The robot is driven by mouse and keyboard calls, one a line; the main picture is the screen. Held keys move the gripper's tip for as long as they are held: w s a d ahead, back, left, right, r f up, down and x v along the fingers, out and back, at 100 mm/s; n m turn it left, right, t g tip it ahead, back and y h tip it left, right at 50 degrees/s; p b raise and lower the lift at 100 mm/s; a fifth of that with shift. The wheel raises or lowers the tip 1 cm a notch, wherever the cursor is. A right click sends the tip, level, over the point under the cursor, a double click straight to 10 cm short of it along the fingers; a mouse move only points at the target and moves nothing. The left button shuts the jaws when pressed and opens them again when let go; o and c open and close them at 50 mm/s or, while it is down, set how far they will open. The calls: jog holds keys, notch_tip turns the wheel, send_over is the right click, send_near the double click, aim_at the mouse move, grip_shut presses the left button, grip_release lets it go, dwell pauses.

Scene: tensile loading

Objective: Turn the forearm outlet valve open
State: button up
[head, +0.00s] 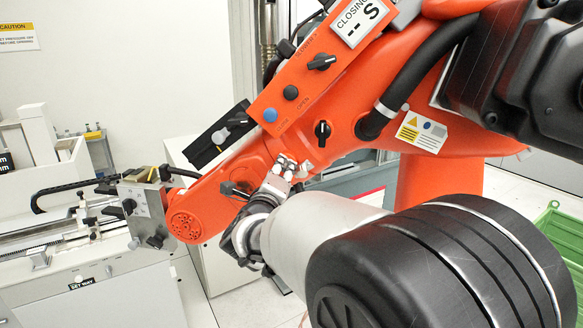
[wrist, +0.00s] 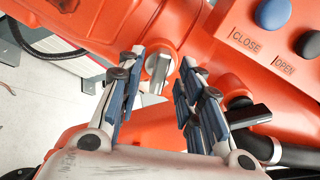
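A valve with a silver bar handle (wrist: 157,70) sits on the orange forearm in the wrist view. My gripper (wrist: 162,62) is open, with its blue-padded fingers on either side of this handle and a gap showing at each side. I cannot tell how deep the handle sits between the fingertips. In the head view my gripper (head: 287,166) is at the orange forearm (head: 225,185), and its fingers largely hide the valve. A second, dark lever (wrist: 248,116) stands just right of my fingers. No label names either valve as the outlet.
A panel with a blue button (head: 270,115), a black button (head: 291,92) and a black knob (head: 321,62) lies above my gripper. A black-and-white knob (head: 322,130) and a black hose (head: 425,62) are to the right. A grey bench machine (head: 85,290) stands at left.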

jog(key=shift+w+d, duration=0.1)
jog(key=shift+w, duration=0.5)
jog(key=shift+c, duration=0.5)
grip_shut()
